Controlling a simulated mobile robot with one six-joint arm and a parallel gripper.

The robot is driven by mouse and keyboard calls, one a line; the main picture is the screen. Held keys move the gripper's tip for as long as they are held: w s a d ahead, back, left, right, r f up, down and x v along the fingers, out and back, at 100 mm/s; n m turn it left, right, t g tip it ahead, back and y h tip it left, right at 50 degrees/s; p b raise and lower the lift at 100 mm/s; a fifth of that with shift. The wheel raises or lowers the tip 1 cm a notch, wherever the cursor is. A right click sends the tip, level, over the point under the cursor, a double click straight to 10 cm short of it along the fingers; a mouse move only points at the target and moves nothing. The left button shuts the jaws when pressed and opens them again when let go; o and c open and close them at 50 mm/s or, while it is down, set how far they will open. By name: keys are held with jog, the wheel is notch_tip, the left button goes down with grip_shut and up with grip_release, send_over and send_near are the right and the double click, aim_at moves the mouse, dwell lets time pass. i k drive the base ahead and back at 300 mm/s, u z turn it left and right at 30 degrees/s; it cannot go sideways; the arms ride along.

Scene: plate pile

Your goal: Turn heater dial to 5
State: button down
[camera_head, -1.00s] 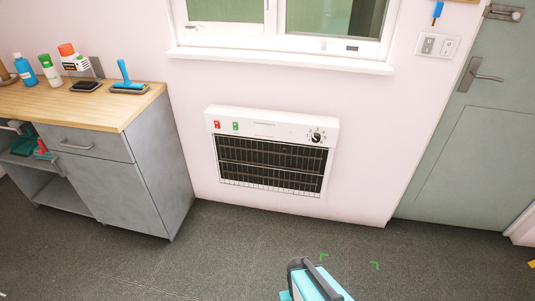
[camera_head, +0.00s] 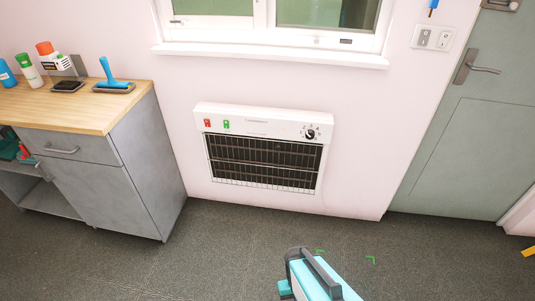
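The white wall heater (camera_head: 265,113) hangs low on the pink wall below the window, with a dark grille on its front. Its round black dial (camera_head: 310,134) sits at the upper right of the front panel. The dial's markings are too small to read. A red switch (camera_head: 207,123) and a green switch (camera_head: 226,124) are at the panel's upper left. A teal and dark grey part of my arm shows at the bottom centre, apart from the heater. My gripper's fingers are not visible.
A grey cabinet (camera_head: 146,165) with a wooden top (camera_head: 70,112) stands left of the heater, holding bottles and brushes. A green-grey door (camera_head: 455,150) is at the right.

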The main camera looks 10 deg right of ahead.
aim_at(310, 134)
jog(key=k, duration=1.35)
jog(key=u, duration=0.2)
jog(key=i, duration=1)
jog(key=u, duration=0.8)
jog(key=i, duration=0.55)
jog(key=u, duration=0.2)
